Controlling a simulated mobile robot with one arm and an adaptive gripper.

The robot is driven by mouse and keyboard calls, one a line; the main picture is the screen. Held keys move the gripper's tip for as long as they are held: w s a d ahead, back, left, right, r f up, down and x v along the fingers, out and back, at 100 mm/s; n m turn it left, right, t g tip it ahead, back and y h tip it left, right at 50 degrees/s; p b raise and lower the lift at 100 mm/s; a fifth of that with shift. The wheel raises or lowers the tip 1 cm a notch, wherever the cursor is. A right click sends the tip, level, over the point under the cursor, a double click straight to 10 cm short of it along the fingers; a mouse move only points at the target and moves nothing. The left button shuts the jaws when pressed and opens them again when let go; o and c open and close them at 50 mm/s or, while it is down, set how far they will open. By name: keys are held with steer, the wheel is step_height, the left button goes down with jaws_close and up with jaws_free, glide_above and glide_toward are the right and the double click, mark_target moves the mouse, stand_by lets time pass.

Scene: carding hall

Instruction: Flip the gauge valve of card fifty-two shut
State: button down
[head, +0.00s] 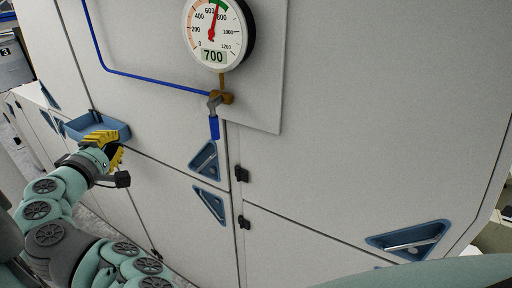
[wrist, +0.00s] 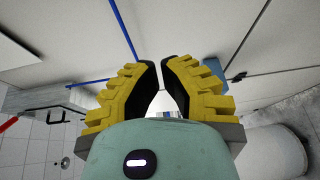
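The gauge valve (head: 221,98) is a small brass fitting under the round gauge (head: 213,35) on the pale machine front in the head view. Its blue-sleeved lever (head: 214,127) hangs straight down from a grey stub. The gauge needle points up near 700, and its display reads 700. My gripper (head: 121,147) is well left of the lever and a little lower, apart from it. Its yellow fingers stand apart with nothing between them; in the wrist view my gripper (wrist: 160,64) shows a narrow gap between the black pads. No number fifty-two is readable.
A thin blue pipe (head: 150,79) runs across the panel to the valve. A blue tray (head: 82,127) sits on the machine front just behind my gripper. Blue recessed handles (head: 205,160) and black latches (head: 242,174) lie below the valve. The panel between gripper and lever is clear.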

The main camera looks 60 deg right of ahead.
mark_target(214, 122)
steer(key=s+d+r+m+g+h+b, duration=0.2)
steer(key=s+m+g, duration=0.3)
steer(key=s+g, duration=0.3)
steer(key=shift+s+d+m+h, duration=0.4)
steer(key=shift+s+d+h, duration=0.15)
steer(key=shift+d, duration=0.2)
steer(key=shift+d, duration=0.1)
steer(key=s+d+p, duration=0.3)
steer(key=d+p, duration=0.6)
steer(key=d, duration=0.2)
steer(key=shift+s+p, duration=0.3)
steer(key=shift+p, duration=0.1)
steer(key=shift+w+f, duration=0.1)
steer(key=shift+f, duration=0.05)
